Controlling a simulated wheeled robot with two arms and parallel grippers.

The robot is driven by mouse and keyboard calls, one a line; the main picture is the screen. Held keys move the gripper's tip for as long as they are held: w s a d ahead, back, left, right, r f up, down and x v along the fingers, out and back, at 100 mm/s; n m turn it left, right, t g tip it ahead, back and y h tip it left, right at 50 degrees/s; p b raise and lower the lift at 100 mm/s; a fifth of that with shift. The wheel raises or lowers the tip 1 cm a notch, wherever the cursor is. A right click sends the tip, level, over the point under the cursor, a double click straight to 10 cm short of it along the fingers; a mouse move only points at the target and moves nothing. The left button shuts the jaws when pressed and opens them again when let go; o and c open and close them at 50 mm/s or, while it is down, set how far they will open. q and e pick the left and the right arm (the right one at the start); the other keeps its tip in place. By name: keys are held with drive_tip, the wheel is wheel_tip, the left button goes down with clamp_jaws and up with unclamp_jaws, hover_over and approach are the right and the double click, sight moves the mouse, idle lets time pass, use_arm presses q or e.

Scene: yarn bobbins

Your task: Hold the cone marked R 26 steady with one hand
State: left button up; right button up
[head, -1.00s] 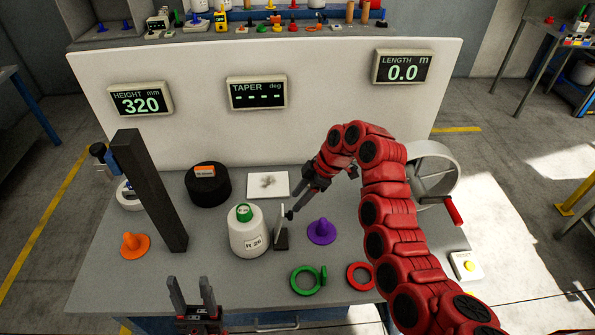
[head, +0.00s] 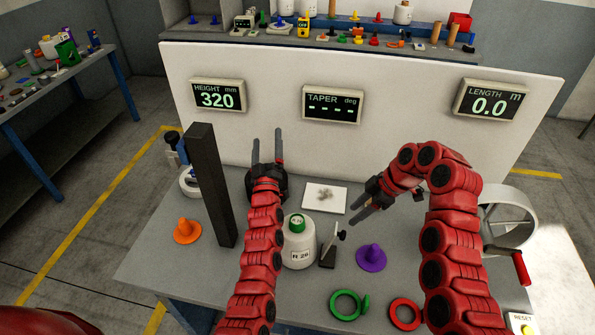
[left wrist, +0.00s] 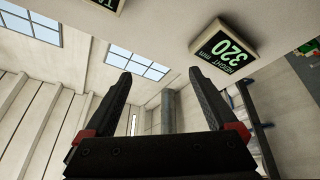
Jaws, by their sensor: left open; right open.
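The white cone marked R 26 (head: 299,251), with a green top (head: 297,223), stands upright on the grey table, right of my left forearm, which overlaps its left edge. My left gripper (head: 267,148) is open and empty, raised behind and left of the cone with fingers pointing up. The left wrist view shows its two spread fingers (left wrist: 160,100) with nothing between them. My right gripper (head: 362,204) is open and empty, to the right of and behind the cone, apart from it.
A dark post (head: 212,190) stands left of my left arm. A small stand (head: 329,254) is close beside the cone's right. A white panel (head: 420,125) closes the back.

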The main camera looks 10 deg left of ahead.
use_arm(q)
drive_tip(key=w+d+r+m+g+h, duration=0.15)
drive_tip(key=w+d+g+h, duration=0.25)
drive_tip(key=w+d+h, duration=0.45)
drive_tip(key=w+d+r+m+g+h, duration=0.1)
drive_tip(key=d+r+m+g+h, duration=0.15)
drive_tip(key=d+g, duration=0.3)
drive_tip(key=m+g+y, duration=0.2)
drive_tip(key=g+y, duration=0.4)
drive_tip(key=g, duration=0.6)
approach(297, 219)
wheel_tip(297, 219, down, 9)
drive_tip(key=shift+r, duration=0.1)
drive_tip(key=shift+w, duration=0.1)
clamp_jaws()
